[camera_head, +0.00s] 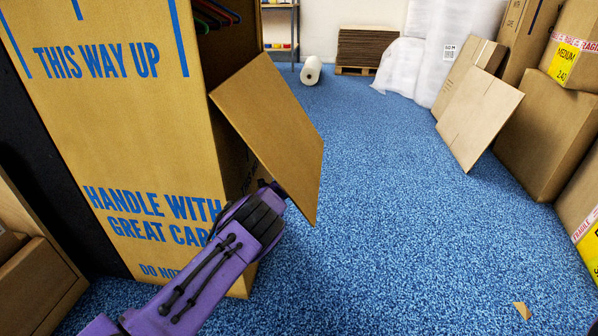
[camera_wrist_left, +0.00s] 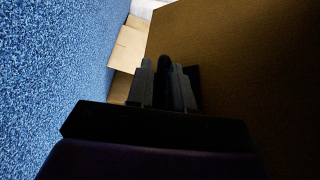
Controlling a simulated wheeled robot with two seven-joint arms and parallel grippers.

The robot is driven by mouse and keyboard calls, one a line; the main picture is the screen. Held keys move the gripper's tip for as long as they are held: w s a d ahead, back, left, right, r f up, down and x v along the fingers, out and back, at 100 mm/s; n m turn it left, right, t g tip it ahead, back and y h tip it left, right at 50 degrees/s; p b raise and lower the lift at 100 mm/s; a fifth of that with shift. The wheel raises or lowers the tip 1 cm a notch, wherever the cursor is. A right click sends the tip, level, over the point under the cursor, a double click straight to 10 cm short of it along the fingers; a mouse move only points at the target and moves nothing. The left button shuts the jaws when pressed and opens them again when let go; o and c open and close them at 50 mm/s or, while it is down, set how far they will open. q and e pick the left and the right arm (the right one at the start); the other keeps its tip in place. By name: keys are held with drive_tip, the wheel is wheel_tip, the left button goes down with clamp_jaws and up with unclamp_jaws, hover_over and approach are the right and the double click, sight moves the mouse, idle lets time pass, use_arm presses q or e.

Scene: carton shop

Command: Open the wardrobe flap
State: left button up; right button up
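The wardrobe carton (camera_head: 120,110) is a tall tan box with blue print, upright at the left of the head view. Its flap (camera_head: 275,125), a plain brown panel, stands out at an angle from the carton's open front side. It also fills the right of the left wrist view (camera_wrist_left: 240,60) as a dark brown surface. My left gripper (camera_head: 273,190) is at the lower part of the flap, near the carton's opening, its tips partly hidden by the panel. In the left wrist view its fingers (camera_wrist_left: 165,75) are close together, beside the flap; contact is unclear. My right gripper is not in view.
Hangers (camera_head: 215,14) show inside the carton's top. Blue carpet is free in the middle. A leaning cardboard sheet (camera_head: 478,118) and stacked boxes (camera_head: 545,130) line the right. A white roll (camera_head: 311,71) and a pallet of flat cardboard (camera_head: 365,48) are at the back.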

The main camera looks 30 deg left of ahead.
use_arm(q)
drive_tip(key=s+p, duration=0.3)
drive_tip(key=s, duration=0.4)
drive_tip(key=shift+a+r, duration=0.15)
drive_tip(key=shift+s, duration=0.1)
